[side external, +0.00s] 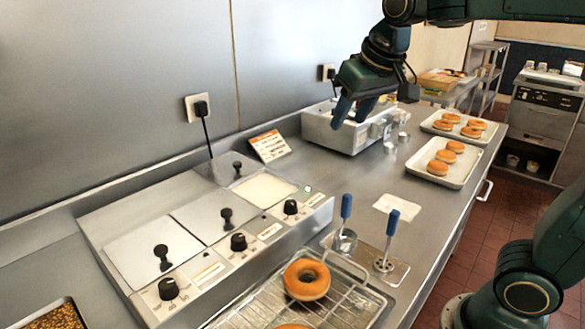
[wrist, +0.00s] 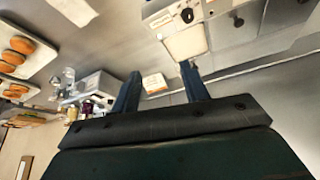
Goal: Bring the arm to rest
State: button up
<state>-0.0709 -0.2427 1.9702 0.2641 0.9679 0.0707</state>
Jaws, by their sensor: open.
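My gripper (side external: 352,108) hangs in the air over the back of the steel counter (side external: 330,195), in front of the metal box-shaped appliance. Its two blue fingers are apart with nothing between them. In the wrist view the fingers of my gripper (wrist: 160,88) are also spread and empty, with the counter, a small sign and the appliance beyond them. My gripper touches nothing that I can see.
A glaze warmer (side external: 200,230) with lidded wells stands along the wall. A wire rack (side external: 340,295) holds a donut (side external: 307,280) at the front. Two blue-handled tools stand beside it. Trays of donuts (side external: 462,176) lie at the right. The counter between is mostly clear.

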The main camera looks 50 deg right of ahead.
jog(key=s+a+f+n, duration=0.1)
jog(key=s+f, duration=0.3)
jog(key=s, duration=0.4)
jog(key=s+a+f+n+y, duration=0.1)
jog(key=s+f, duration=0.3)
jog(key=s, duration=0.4)
jog(key=shift+n+t, duration=0.3)
jog(key=shift+n, duration=0.1)
